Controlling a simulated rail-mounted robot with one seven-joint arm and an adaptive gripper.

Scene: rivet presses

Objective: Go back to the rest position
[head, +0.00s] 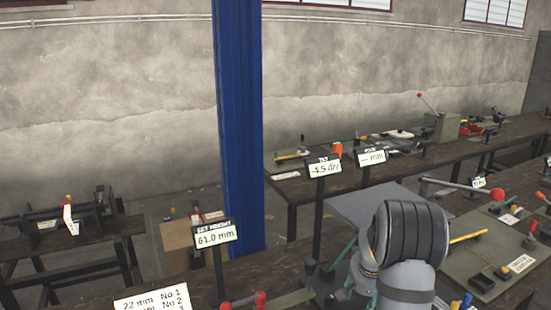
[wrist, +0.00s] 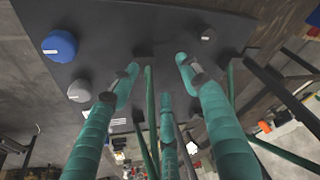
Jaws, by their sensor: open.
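My gripper (wrist: 157,66) shows in the wrist view as teal-wrapped fingers with dark joints. Its fingertips are apart, with no object visible between them. A dark plate (wrist: 95,25) fills the upper part of that view behind the fingers. It carries a blue knob (wrist: 60,46) and a light grey knob (wrist: 80,91). In the head view my arm's dark wrist link stands at the lower right, in front of a grey plate (head: 362,206). The gripper is mostly hidden there. I cannot tell whether it touches anything.
A blue column (head: 238,130) stands left of centre. A sign reading 61.0 mm (head: 216,235) stands near the front, with a tilt sign (head: 323,167) farther back. A green press board (head: 495,250) with a red-knobbed lever lies right of my arm. Benches line the wall.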

